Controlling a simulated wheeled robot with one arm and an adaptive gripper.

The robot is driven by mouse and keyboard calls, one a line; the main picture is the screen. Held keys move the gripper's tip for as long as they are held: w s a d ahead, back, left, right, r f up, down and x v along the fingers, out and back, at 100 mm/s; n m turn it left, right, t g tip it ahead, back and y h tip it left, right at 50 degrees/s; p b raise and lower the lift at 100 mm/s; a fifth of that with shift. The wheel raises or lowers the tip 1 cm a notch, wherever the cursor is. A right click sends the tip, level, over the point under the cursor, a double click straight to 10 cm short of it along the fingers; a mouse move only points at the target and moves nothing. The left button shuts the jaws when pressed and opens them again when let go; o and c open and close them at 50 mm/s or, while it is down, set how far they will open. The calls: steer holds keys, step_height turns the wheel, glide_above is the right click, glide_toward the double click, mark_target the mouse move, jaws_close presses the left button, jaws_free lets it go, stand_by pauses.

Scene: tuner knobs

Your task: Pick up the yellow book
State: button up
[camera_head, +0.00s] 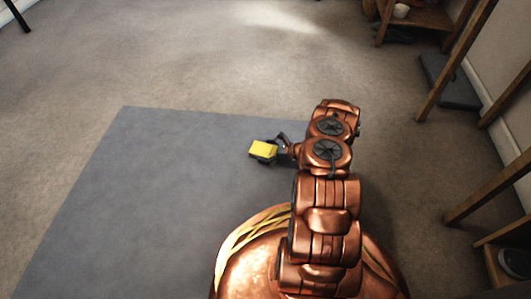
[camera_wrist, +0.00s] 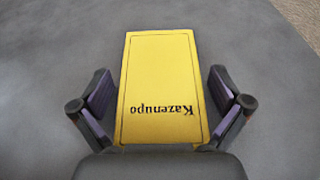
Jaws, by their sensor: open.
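The yellow book (camera_wrist: 160,75) lies between the fingers of my gripper (camera_wrist: 161,107) in the wrist view. Its cover has a thin dark border and the word "Kazenupo", upside down. The fingers are spread, with a gap between each finger pad and the book's sides. In the head view the yellow book (camera_head: 263,148) is small, over the grey mat, at the tip of my gripper (camera_head: 273,148). The book's underside is hidden, and I cannot tell its exact height relative to the fingers.
The grey mat (camera_head: 120,200) covers the floor at left and centre, with bare carpet (camera_head: 200,70) beyond it. Wooden furniture (camera_head: 420,15) stands at the upper right, with more wooden legs (camera_head: 455,65) along the right side. A dark flat object (camera_head: 450,82) lies by the right wall.

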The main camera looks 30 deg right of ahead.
steer(key=shift+c, duration=0.2)
steer(key=c, duration=1.2)
